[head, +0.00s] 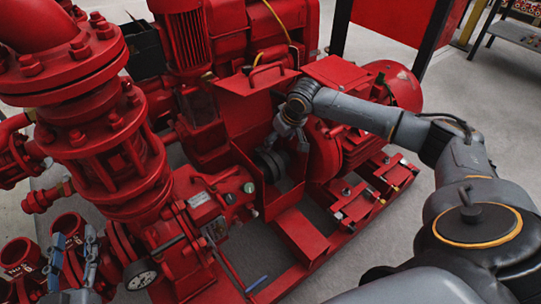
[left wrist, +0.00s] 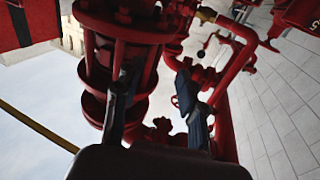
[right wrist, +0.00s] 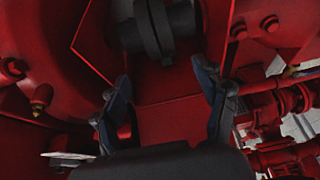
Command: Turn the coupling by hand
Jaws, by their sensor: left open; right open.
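The coupling (head: 268,164) is a dark grey disc pair on a shaft, inside the opened red guard housing between pump and motor. In the right wrist view the coupling (right wrist: 154,28) is at the top, beyond the fingertips. My right gripper (head: 291,138) reaches into the housing from the right, just above and beside the coupling. Its fingers (right wrist: 165,88) are open, with nothing between them and a gap to the coupling. My left gripper (head: 73,250) is at the lower left, open and empty, away from the coupling. It also shows open in the left wrist view (left wrist: 152,95).
The guard's lid with a handle (head: 268,75) stands above the housing. A large red flanged valve (head: 105,140) rises at the left, near my left gripper. A pressure gauge (head: 141,274) is beside that gripper. A blue pen-like item (head: 257,283) lies low in front.

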